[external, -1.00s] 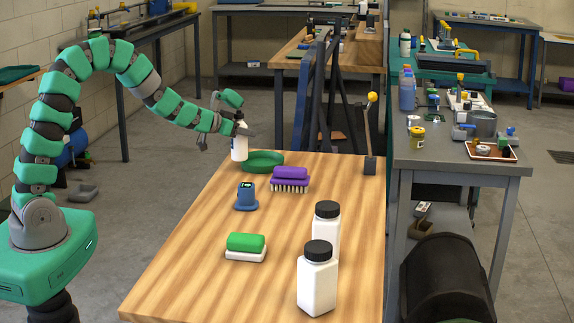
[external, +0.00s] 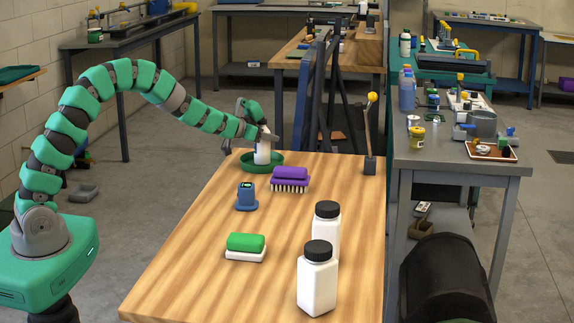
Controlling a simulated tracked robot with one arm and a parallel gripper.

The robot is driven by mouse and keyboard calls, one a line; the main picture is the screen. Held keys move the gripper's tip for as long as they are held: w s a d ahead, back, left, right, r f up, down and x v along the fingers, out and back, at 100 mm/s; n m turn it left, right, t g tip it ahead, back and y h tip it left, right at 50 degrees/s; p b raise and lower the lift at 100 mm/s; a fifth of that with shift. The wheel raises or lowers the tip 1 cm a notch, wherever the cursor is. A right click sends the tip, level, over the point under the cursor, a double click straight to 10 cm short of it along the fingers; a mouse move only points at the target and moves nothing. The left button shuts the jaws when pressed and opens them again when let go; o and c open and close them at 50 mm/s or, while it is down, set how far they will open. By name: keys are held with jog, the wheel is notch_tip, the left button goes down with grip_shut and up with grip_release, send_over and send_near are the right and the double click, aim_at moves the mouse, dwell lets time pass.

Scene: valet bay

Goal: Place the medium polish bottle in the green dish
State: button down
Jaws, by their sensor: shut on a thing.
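My gripper (external: 252,139) is at the far end of the wooden table, shut on a white bottle (external: 262,154). The bottle is upright, and its top is hidden by the gripper fingers. The green dish (external: 277,168) is a shallow round one near the table's far left edge. The bottle is over the dish in the picture, with its lower end inside the dish outline. I cannot tell whether it touches the dish floor. Two larger white bottles with black caps, one farther back (external: 326,229) and one nearer (external: 317,281), stand at the table's near right.
A purple brush (external: 290,176) lies close in front of the dish. A blue stamp-like object (external: 246,196) and a green-and-white block (external: 245,246) stand nearer on the table (external: 190,285). An upright lever (external: 370,140) stands at the far right corner.

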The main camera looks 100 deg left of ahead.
jog(key=shift+f, duration=0.45)
jog(key=c, duration=0.7)
grip_release()
jog(key=shift+r, duration=0.1)
jog(key=shift+p+v, duration=0.9)
jog(key=shift+v, duration=5.15)
